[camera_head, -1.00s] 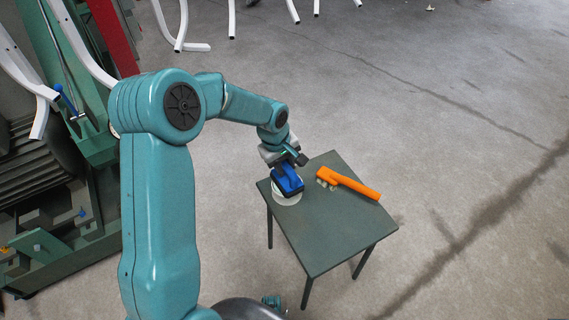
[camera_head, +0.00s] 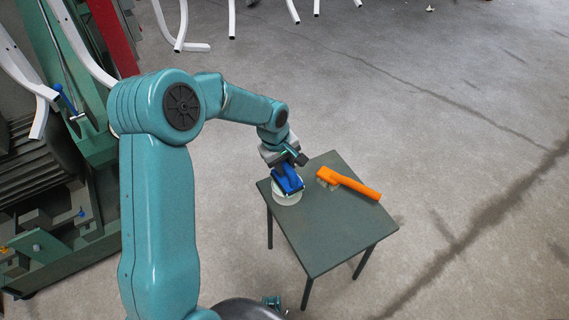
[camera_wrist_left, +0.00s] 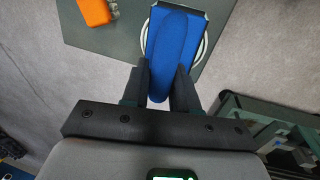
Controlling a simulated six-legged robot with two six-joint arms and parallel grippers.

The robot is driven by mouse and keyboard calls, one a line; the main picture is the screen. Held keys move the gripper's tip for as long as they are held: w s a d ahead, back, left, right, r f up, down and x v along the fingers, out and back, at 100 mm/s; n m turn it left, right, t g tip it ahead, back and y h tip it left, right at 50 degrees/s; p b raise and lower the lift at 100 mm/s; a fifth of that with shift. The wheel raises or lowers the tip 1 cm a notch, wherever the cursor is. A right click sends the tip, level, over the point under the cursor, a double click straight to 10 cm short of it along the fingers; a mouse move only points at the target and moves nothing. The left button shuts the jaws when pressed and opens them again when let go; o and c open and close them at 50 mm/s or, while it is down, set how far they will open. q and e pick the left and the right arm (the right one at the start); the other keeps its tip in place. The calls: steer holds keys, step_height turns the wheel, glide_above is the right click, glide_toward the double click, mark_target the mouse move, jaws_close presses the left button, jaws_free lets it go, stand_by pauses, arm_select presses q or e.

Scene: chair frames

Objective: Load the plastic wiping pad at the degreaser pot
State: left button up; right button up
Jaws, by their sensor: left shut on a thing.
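The blue wiping pad (camera_head: 288,183) has a raised handle and is at the pale round degreaser pot (camera_head: 287,199), on the left corner of the small table. My left gripper (camera_head: 286,164) is above it, shut on the pad's handle. In the left wrist view the blue handle (camera_wrist_left: 169,50) lies between the two dark fingers (camera_wrist_left: 163,82). The pot's white rim (camera_wrist_left: 203,46) shows beside the pad there. The pad hides most of the pot's inside, and I cannot tell how deep its underside sits. My right gripper is not in view.
An orange-handled brush (camera_head: 350,184) lies on the dark green table (camera_head: 330,235), right of the pot. The table's front half is clear. White chair frames (camera_head: 182,30) stand at the back, and a green rack (camera_head: 85,235) stands at the left. The floor at right is open.

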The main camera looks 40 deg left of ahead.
arm_select(q)
steer(key=shift+r+p, duration=2.4)
steer(key=shift+r, duration=1.15)
steer(key=w+d+r+m, duration=0.3)
steer(key=d+r+m, duration=0.1)
steer(key=d+r, duration=0.5)
steer(key=s+d+r+m+g+h+p, duration=0.1)
steer(key=s+d+r+m+g+p, duration=0.1)
steer(key=s+r+m+p, duration=0.5)
steer(key=d+m+p, duration=0.1)
steer(key=m+p, duration=0.1)
steer(key=p, duration=0.4)
steer(key=shift+d+r, duration=0.3)
steer(key=shift+d, duration=0.05)
